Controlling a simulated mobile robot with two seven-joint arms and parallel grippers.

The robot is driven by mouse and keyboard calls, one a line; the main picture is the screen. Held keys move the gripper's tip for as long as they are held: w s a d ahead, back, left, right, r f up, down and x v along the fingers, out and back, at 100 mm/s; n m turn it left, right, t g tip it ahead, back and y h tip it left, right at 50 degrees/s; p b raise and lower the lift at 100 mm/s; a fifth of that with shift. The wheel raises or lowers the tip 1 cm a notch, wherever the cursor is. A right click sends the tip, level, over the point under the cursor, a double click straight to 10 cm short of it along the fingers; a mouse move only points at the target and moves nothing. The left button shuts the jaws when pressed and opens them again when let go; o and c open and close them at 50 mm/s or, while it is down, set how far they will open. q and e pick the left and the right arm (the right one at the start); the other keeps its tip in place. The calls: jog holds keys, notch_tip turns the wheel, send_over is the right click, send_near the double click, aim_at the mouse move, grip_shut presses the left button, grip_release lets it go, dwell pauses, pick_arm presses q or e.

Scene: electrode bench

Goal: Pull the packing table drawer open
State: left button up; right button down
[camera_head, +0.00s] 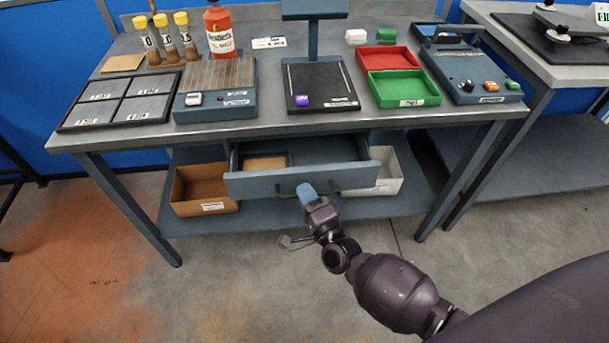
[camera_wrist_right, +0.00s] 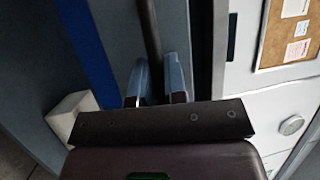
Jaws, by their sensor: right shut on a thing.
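The packing table drawer (camera_head: 252,185) is a blue-grey drawer under the tabletop. It stands pulled out, and its open inside shows a tan piece at the left. Its dark bar handle (camera_head: 284,192) runs along the front. My right gripper (camera_head: 307,190) is at the handle, with its blue fingers shut on it near the middle of the drawer front. In the right wrist view the dark handle bar (camera_wrist_right: 149,35) runs down between the two blue fingers (camera_wrist_right: 158,85). The fingers hide part of the handle in the head view. My left gripper is not in view.
A cardboard box (camera_head: 204,190) and a white box (camera_head: 385,175) stand on the lower shelf (camera_head: 265,217), either side of the drawer. The tabletop (camera_head: 270,125) holds trays, bottles and devices. A second table (camera_head: 545,70) stands at the right. The floor in front is clear.

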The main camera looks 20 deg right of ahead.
jog(key=s+a+p, duration=0.1)
jog(key=s+a, duration=0.3)
jog(key=s, duration=1)
jog(key=shift+s, duration=0.35)
jog(key=shift+a, duration=0.1)
jog(key=c, duration=1.5)
grip_release()
jog(key=shift+o, duration=0.2)
